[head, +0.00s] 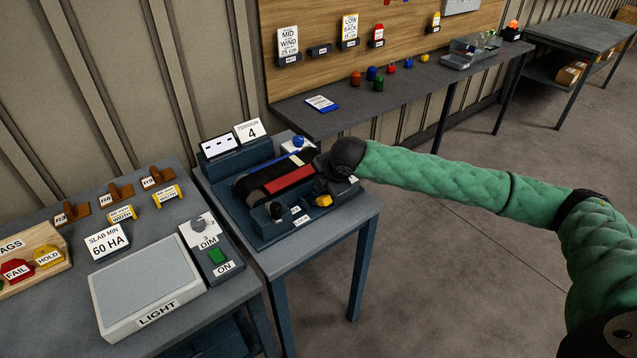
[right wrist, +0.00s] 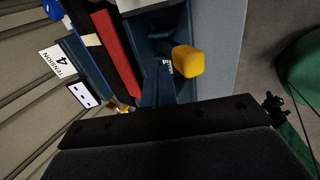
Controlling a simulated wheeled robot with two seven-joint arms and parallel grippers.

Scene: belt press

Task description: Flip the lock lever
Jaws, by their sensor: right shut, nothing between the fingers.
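The belt press (head: 262,232) is a dark blue unit on a small table, with a dark belt and a red strip on top. A yellow knob (head: 323,200) near the LOCK label looks like the end of the lock lever. The yellow knob (right wrist: 188,60) is large and clear in the right wrist view. My right gripper (head: 322,186) is shut and empty, over the right side of the press, close to the yellow knob. I cannot tell whether they touch. The hand hides part of the press's right side. My left gripper is out of view.
A black knob (head: 276,210) stands at the press's front. A TENSION 4 sign (head: 249,131) stands at its back. A table at left holds a light panel (head: 148,285) and a dimmer box (head: 207,250). A shelf (head: 390,98) behind carries small coloured parts. Open floor lies at right.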

